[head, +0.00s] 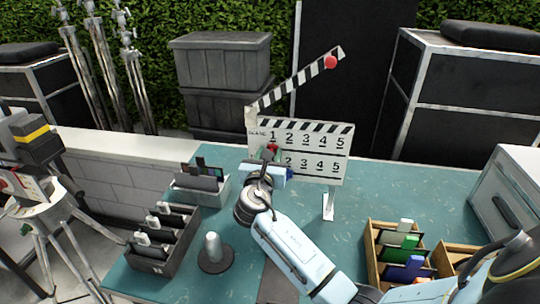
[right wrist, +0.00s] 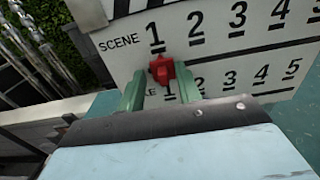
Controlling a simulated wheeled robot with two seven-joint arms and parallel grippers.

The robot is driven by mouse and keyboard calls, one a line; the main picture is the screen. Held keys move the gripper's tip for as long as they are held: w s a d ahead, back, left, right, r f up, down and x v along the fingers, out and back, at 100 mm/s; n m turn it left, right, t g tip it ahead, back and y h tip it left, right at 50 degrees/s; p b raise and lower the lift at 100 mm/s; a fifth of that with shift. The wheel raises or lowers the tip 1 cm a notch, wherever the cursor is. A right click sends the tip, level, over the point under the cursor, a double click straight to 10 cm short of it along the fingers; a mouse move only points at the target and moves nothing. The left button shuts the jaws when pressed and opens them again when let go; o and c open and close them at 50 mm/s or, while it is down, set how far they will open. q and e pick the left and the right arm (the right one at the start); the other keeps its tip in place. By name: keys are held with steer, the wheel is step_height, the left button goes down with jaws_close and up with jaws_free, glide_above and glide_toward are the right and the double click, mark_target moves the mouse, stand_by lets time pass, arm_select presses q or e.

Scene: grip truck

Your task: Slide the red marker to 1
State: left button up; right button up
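The white clapperboard (head: 335,165) stands on the teal table with its striped arm raised. It has a scene row and a lower row of numbers. The red marker (right wrist: 162,70) sits on the board just below the scene row's 1, above the lower row's 1. The red marker also shows in the head view (head: 271,149), partly hidden by my right gripper. My right gripper (right wrist: 160,88) is at the board, its green fingers on either side of the red marker. Whether they press on it is unclear. My left gripper is not in view.
A grey holder (head: 215,197) and a dark rack (head: 150,262) stand left of my right arm. A grey knob on a round base (head: 213,255) is close to it. A wooden box (head: 372,262) with coloured blocks is at the right. The table right of the board is clear.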

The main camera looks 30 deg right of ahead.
steer(key=shift+a, duration=0.1)
steer(key=v, duration=1.3)
steer(key=shift+s, duration=0.1)
